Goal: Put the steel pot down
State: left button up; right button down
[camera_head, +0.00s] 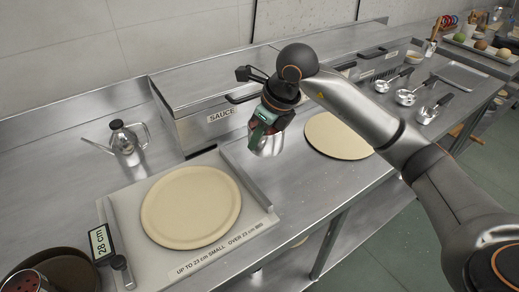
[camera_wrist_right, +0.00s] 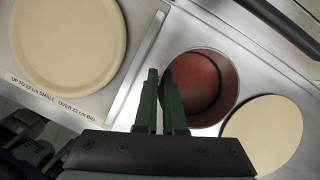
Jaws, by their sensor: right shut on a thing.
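The steel pot (camera_head: 270,146) is under my right gripper (camera_head: 262,124) in the head view, over the counter between the two dough rounds. Its shiny wall shows below the green fingers. In the right wrist view the pot (camera_wrist_right: 226,72) is open at the top, with red sauce inside. The right fingers (camera_wrist_right: 163,98) are close together at its left rim, shut on it. I cannot tell whether its base touches the counter. My left gripper is not in view.
A dough round (camera_head: 190,207) lies on the marked sizing board (camera_head: 253,213) to the left. Another dough round (camera_head: 338,135) lies to the right. The sauce container (camera_head: 205,112) stands behind.

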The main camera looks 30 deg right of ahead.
jog(key=shift+w+d+f, duration=0.3)
jog(key=shift+w+f, duration=0.05)
jog(key=shift+f, duration=0.15)
jog(key=shift+w+d+f, duration=0.25)
jog(key=shift+w+f, duration=0.05)
jog(key=shift+f, duration=0.2)
jog(key=shift+w+d+f, duration=0.1)
jog(key=shift+w+f, duration=0.05)
jog(key=shift+f, duration=1.6)
jog(key=c, duration=1.5)
grip_release()
jog(key=shift+f, duration=0.15)
jog(key=o, duration=0.5)
